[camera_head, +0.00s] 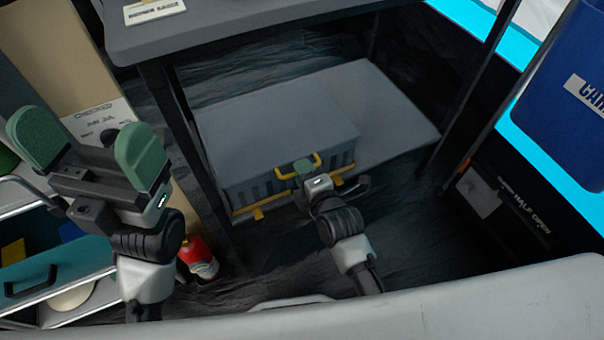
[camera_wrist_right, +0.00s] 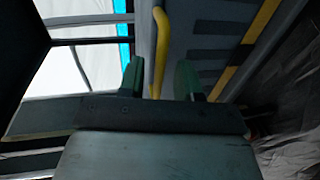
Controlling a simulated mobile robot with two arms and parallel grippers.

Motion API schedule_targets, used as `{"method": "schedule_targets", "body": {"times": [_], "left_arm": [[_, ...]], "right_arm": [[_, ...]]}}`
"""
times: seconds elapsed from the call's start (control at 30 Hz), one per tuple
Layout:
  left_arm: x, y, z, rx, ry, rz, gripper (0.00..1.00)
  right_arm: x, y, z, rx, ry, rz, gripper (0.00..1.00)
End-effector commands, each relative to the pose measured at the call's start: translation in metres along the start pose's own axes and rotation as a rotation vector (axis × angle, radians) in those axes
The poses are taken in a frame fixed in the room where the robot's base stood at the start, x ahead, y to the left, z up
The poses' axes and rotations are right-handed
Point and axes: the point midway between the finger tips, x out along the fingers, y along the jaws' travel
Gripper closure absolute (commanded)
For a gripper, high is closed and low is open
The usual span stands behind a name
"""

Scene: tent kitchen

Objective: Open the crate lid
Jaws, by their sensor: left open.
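My right gripper (camera_head: 305,170) is at the crate's front by the handle. In the right wrist view its green fingers (camera_wrist_right: 160,82) are apart, with the handle's bar between them, nearer the left finger; contact cannot be told. My left gripper (camera_head: 90,150) is open and empty, raised at the left, away from the crate.
The table (camera_head: 220,30) overhangs the crate, with dark legs (camera_head: 185,140) beside it. A red bottle (camera_head: 198,257) and an open drawer (camera_head: 60,270) are at the left. A blue container (camera_head: 565,100) and a dark box (camera_head: 505,205) are at the right.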

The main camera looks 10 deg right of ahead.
Motion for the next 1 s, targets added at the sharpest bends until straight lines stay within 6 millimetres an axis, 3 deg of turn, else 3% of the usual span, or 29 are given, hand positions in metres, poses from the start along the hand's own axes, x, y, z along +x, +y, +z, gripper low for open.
{"method": "schedule_targets", "body": {"times": [0.13,0.43,0.67,1.0], "left_arm": [[0.0019,0.0000,0.0010,0.002,0.016,0.007,0.00],[0.0035,0.0001,0.0011,0.003,0.017,0.008,0.00],[0.0034,0.0002,0.0012,0.002,0.017,0.008,0.00],[0.0040,0.0002,0.0012,0.002,0.017,0.008,0.00]], "right_arm": [[0.0109,-0.0005,0.0001,0.002,0.000,0.000,0.66],[0.0122,0.0005,0.0001,0.001,0.000,-0.001,0.66],[0.0121,0.0003,0.0001,0.001,0.000,-0.001,1.00],[0.0118,0.0005,0.0001,0.001,0.000,-0.002,1.00]]}}
